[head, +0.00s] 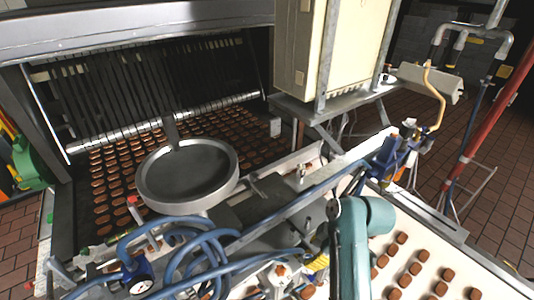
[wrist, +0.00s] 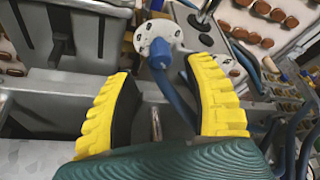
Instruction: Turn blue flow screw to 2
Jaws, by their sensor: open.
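In the wrist view, a blue screw (wrist: 160,53) sticks out of a round white dial plate (wrist: 148,30) with dark marks. The marks are too small to read, so I cannot tell the screw's setting. My gripper (wrist: 157,70) has two yellow ribbed fingers spread apart. The screw lies between and slightly beyond their tips, with a visible gap on each side. In the head view, my gripper (head: 318,263) shows only as a bit of yellow beside my teal arm, which hides much of it. I cannot make out the blue screw clearly there.
Blue hoses (head: 190,243) run beside the work area, and one (wrist: 178,100) passes close behind the screw between the fingers. A round metal pan (head: 187,175) stands at the left. Brown biscuits lie on a white conveyor (head: 420,245) at the right. Metal rails surround the gripper.

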